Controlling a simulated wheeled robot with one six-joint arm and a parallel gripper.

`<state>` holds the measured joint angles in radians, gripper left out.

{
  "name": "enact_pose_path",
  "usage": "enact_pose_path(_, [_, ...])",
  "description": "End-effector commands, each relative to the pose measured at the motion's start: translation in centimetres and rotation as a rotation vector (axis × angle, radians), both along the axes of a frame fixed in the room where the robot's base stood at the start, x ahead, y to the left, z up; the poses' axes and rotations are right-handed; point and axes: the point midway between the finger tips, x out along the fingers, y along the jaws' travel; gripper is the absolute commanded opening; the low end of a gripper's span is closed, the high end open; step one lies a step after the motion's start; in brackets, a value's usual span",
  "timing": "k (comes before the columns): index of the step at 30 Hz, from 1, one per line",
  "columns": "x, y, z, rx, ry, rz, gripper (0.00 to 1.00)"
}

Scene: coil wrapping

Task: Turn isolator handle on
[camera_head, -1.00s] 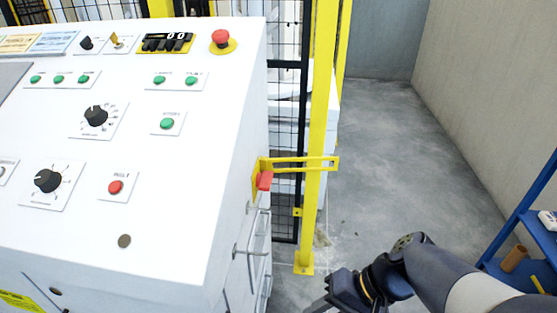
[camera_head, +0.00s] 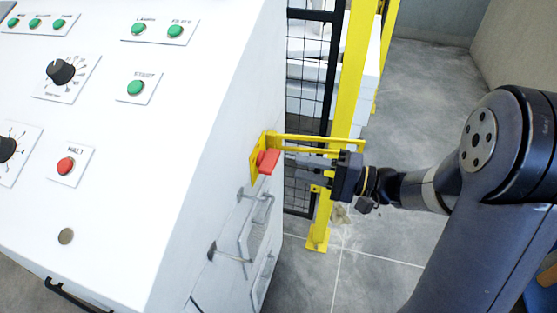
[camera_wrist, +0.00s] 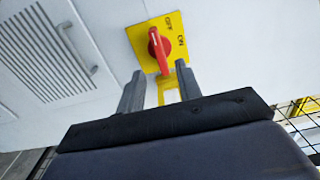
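The red isolator handle (camera_head: 267,161) sits on a yellow plate (camera_head: 259,150) on the right side of the white console. In the wrist view the red handle (camera_wrist: 158,50) stands on the yellow plate (camera_wrist: 178,27), which is marked OFF and ON. The handle runs nearly up and down in that view, its upper end nearer the OFF mark. My gripper (camera_wrist: 157,85) is open, its two fingers apart with the handle's lower end ahead of the gap between them. In the head view my gripper (camera_head: 308,166) lies just right of the handle; contact cannot be told.
A yellow bar (camera_head: 318,143) sticks out just above my gripper toward the yellow fence post (camera_head: 352,80). Black mesh (camera_head: 308,60) stands behind. Grey floor (camera_head: 420,90) is clear on the right.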

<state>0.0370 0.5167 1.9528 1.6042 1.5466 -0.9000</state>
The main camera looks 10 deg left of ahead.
Motion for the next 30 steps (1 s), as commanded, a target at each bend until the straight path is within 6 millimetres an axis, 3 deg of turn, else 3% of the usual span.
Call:
enact_pose_path(6, [0.2, 3.7, 0.0, -0.001, 0.002, 0.004, 0.34])
enact_pose_path(12, [0.4, 5.9, 0.0, -0.002, 0.001, 0.002, 0.34])
enact_pose_path(25, [0.5, 6.7, 0.0, -0.002, 0.001, 0.0, 0.34])
enact_pose_path(30, [0.5, 6.7, 0.0, -0.002, 0.001, 0.0, 0.21])
